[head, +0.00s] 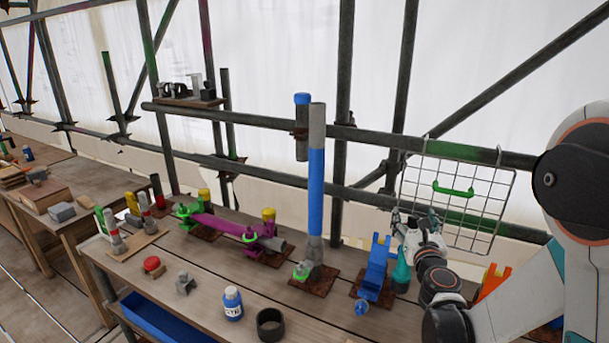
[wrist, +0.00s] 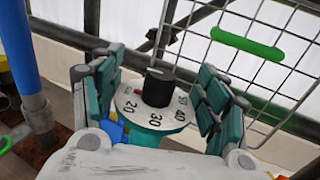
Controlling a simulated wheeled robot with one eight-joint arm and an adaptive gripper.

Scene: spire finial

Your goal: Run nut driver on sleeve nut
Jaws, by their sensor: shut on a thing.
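My gripper (head: 404,232) is at the right of the bench, beside a blue stand (head: 376,266). In the wrist view, my gripper (wrist: 158,100) has its teal-padded fingers on both sides of a teal tool with a numbered white dial and black knob, apparently the nut driver (wrist: 157,97). The driver's teal lower body (head: 401,272) points down below my gripper in the head view. I cannot tell whether its lower end touches the bench. A tall blue and grey post (head: 316,180) stands left of it on a brown plate. I cannot single out the sleeve nut.
A wire grid with a green handle (head: 453,190) hangs behind my gripper. Scaffold tubes run along the back.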

